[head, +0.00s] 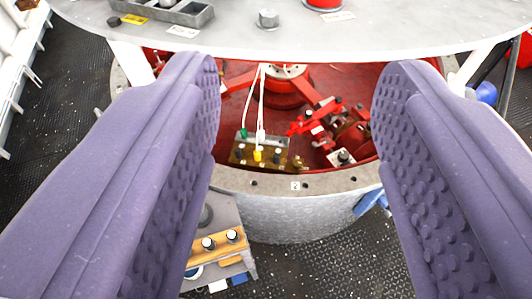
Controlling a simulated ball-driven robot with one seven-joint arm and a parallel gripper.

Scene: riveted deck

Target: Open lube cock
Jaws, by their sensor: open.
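My gripper (298,72) shows as two purple, studded fingers, wide apart with nothing between them. Beyond the fingers is a round grey drum (285,213) with a red inside. In it, a brown block (262,156) bears green, white and yellow plugs or knobs, with white cables rising from it. Right of the block are red jointed linkages (318,118). A blue fitting (372,203) sits on the drum's outer right side, partly hidden by the right finger. I cannot tell which part is the lube cock.
A round white table top (300,44) overhangs the drum, with a grey tray (172,12) and a metal knob (267,18) on it. Dark textured floor (310,268) is clear in front.

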